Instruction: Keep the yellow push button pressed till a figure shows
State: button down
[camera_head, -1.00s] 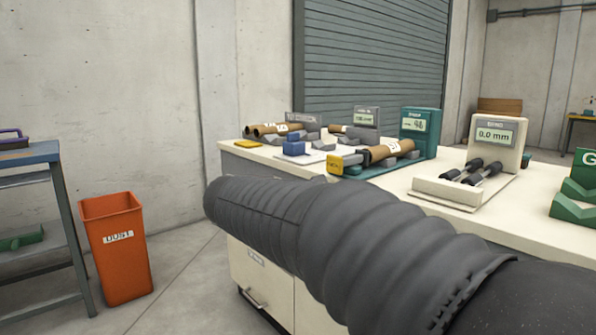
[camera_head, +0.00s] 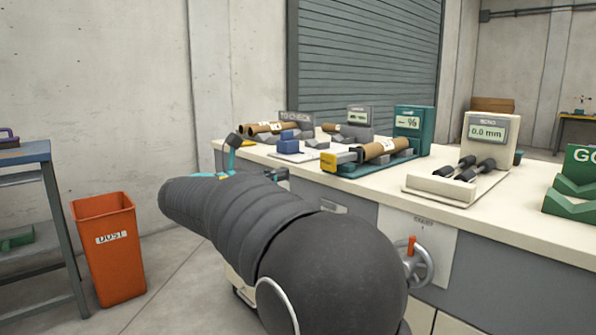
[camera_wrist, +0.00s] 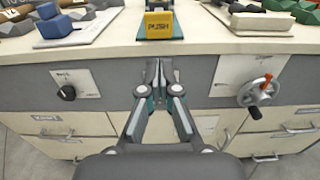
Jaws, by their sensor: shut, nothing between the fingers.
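The yellow push button (camera_head: 329,162) sits at the near end of a teal tester (camera_head: 382,172) on the bench. A brown tube (camera_head: 386,150) lies on the tester. Its teal display (camera_head: 407,122) shows a dash and a percent sign. In the wrist view the yellow button (camera_wrist: 158,25) reads PUSH and is beyond my fingertips, apart from them. My gripper (camera_wrist: 159,66) is shut and empty in front of the bench's grey face. In the head view my arm hides much of the gripper.
A white gauge (camera_head: 486,130) reading 0.0 mm stands to the right. A handwheel (camera_head: 418,265) with an orange knob and a black knob (camera_wrist: 66,92) stick out from the bench front. An orange bin (camera_head: 110,248) stands on the floor at left.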

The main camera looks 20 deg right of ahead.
aim_at(327, 163)
jog(key=x, duration=1.3)
jog(key=shift+d, duration=0.1)
